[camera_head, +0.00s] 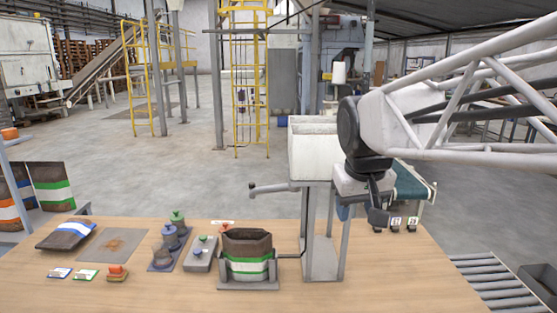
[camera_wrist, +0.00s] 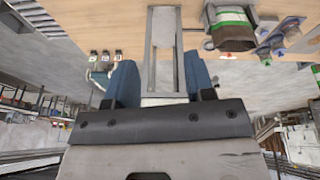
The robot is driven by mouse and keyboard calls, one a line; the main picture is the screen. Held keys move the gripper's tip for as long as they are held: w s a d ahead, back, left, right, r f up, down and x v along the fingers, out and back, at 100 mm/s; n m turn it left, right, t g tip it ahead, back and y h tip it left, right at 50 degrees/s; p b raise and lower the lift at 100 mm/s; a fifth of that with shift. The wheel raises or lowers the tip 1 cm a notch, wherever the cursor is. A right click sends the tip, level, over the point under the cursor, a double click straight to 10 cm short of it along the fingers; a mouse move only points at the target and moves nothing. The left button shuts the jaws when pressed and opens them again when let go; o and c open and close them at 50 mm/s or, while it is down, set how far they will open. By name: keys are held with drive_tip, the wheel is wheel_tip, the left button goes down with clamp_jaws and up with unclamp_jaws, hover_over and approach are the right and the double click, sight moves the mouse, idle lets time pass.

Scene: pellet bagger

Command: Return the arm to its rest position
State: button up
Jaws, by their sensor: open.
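My gripper (camera_head: 379,217) hangs from my arm (camera_head: 430,110), which reaches in from the right in the head view. It is just right of the hopper stand, above the back right part of the bench. In the wrist view its two blue fingers stand wide apart, so my gripper (camera_wrist: 158,78) is open, and nothing shows held between them. The grey hopper stand (camera_wrist: 162,50) shows between and beyond the fingers. An open-topped dark bag with green and white bands (camera_head: 248,267) stands upright in a holder, left of the stand and apart from my gripper.
The white hopper (camera_head: 311,155) and its side lever (camera_head: 272,188) rise left of my gripper. Small labelled items (camera_head: 404,222) sit close to its right. A blue-striped bag (camera_head: 66,236), weights (camera_head: 169,238) and a button box (camera_head: 201,254) occupy the left. The bench's front right (camera_head: 400,280) is clear.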

drive_tip(key=s+d+f+m, duration=0.1)
drive_tip(key=s+d+f, duration=0.1)
drive_tip(key=s+f, duration=0.4)
drive_tip(key=s+d+f, duration=0.1)
drive_tip(key=s+f, duration=0.5)
drive_tip(key=s, duration=0.4)
drive_tip(key=shift+s+d+f+m+g, duration=0.25)
drive_tip(key=shift+d+m+g, duration=0.05)
drive_tip(key=shift+d+m, duration=0.1)
